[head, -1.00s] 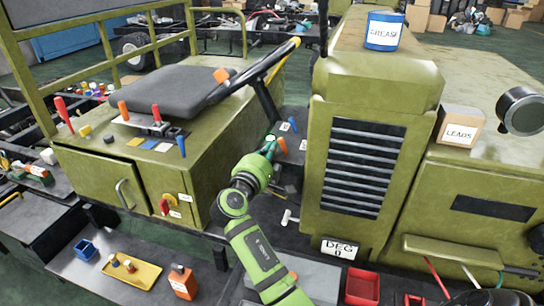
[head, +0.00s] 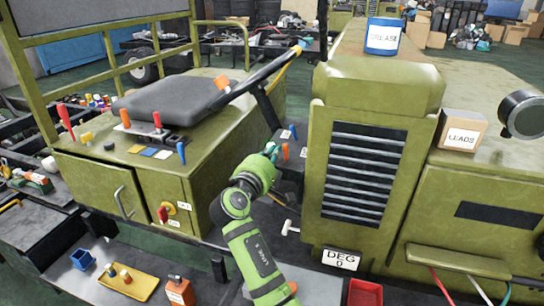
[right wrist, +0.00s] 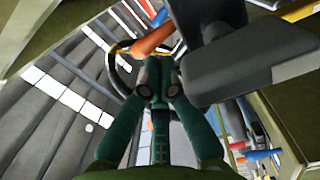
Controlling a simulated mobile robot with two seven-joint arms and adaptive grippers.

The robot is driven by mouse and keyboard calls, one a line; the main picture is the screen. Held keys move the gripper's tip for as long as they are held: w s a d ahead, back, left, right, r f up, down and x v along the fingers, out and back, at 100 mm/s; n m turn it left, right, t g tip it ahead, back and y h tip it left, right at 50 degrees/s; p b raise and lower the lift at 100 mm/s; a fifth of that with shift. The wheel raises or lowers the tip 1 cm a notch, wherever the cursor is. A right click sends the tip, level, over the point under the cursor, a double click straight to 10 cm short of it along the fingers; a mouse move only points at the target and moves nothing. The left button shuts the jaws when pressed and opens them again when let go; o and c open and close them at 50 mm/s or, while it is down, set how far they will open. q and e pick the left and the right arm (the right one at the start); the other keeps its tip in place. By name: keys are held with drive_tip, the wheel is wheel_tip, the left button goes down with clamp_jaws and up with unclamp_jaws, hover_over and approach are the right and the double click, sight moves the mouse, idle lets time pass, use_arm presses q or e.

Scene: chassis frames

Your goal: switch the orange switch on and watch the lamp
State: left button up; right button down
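My right gripper (head: 271,150) is in the gap between the seat box and the grille, its tips beside a small orange part (head: 286,152) that may be the orange switch. I cannot tell whether they touch. In the right wrist view, the fingers (right wrist: 160,88) are drawn together with nothing visible between them. An orange handle-like part (right wrist: 152,39) shows beyond the tips; I cannot tell if it is the same part. A round black lamp-like fixture (head: 522,113) is at the far right; no glow shows on it. My left gripper is out of view.
The louvred grille (head: 366,172) stands close on the right. Other orange levers (head: 124,118) stand beside the seat. A LEADS box (head: 461,130) and GREASE tub (head: 383,37) rest on the hood.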

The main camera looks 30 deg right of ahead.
drive_tip(key=shift+s+d+r+m+b, duration=0.15)
drive_tip(key=shift+s+m+b, duration=0.1)
drive_tip(key=shift+m, duration=0.35)
drive_tip(key=shift+s+d+r+m+b, duration=0.15)
drive_tip(key=shift+m+b, duration=0.1)
drive_tip(key=shift+m, duration=0.35)
drive_tip(key=shift+f, duration=0.1)
